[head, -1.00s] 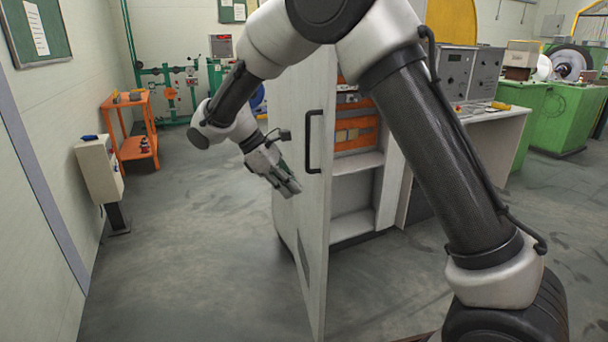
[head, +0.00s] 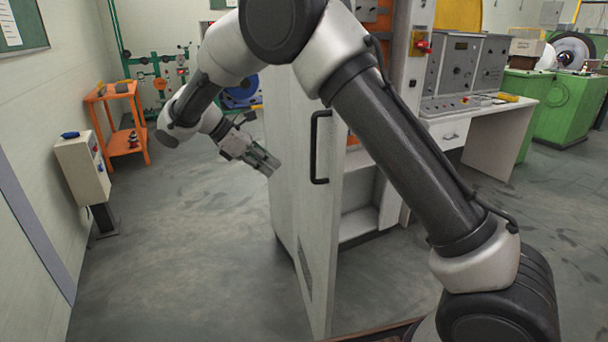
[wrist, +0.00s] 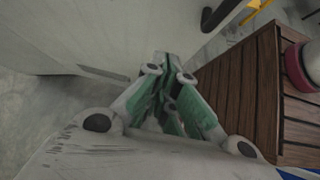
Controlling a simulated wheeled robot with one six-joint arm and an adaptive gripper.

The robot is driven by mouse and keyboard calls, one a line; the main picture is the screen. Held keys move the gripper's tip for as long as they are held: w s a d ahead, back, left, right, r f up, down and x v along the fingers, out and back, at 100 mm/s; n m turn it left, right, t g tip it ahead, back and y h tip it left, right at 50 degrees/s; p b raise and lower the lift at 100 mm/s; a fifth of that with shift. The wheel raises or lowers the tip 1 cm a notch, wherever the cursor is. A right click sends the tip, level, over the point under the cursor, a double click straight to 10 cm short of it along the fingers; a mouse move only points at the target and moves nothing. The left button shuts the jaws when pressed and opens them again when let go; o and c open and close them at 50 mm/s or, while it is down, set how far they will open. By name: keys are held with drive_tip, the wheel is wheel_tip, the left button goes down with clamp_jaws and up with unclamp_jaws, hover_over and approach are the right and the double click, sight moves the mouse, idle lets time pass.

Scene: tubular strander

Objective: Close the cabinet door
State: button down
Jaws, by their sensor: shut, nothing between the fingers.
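The cabinet door (head: 312,225) is a tall pale panel with a black bar handle (head: 320,147). It stands open, swung out from the grey cabinet, and part of the shelved interior (head: 358,197) shows to its right. My gripper (head: 270,166) is shut and empty on the left side of the door, left of the handle, pointing down and right toward the panel. Whether it touches the door cannot be told. In the wrist view my gripper (wrist: 168,72) shows its green-sided fingers together, with a pale panel (wrist: 120,25) beyond. My arm hides the cabinet's upper part.
An orange cart (head: 120,125) and a grey control box (head: 82,168) on a post stand at the left wall. A control desk (head: 485,125) and a green machine (head: 545,105) stand at the right. The floor left of the door is clear.

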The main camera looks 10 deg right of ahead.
approach(321, 191)
wheel_tip(321, 191, down, 3)
drive_tip(key=shift+d+f, duration=0.1)
drive_tip(key=shift+d, duration=0.7)
drive_tip(key=shift+d+f, duration=0.15)
drive_tip(key=shift+d, duration=0.7)
drive_tip(key=shift+d, duration=0.1)
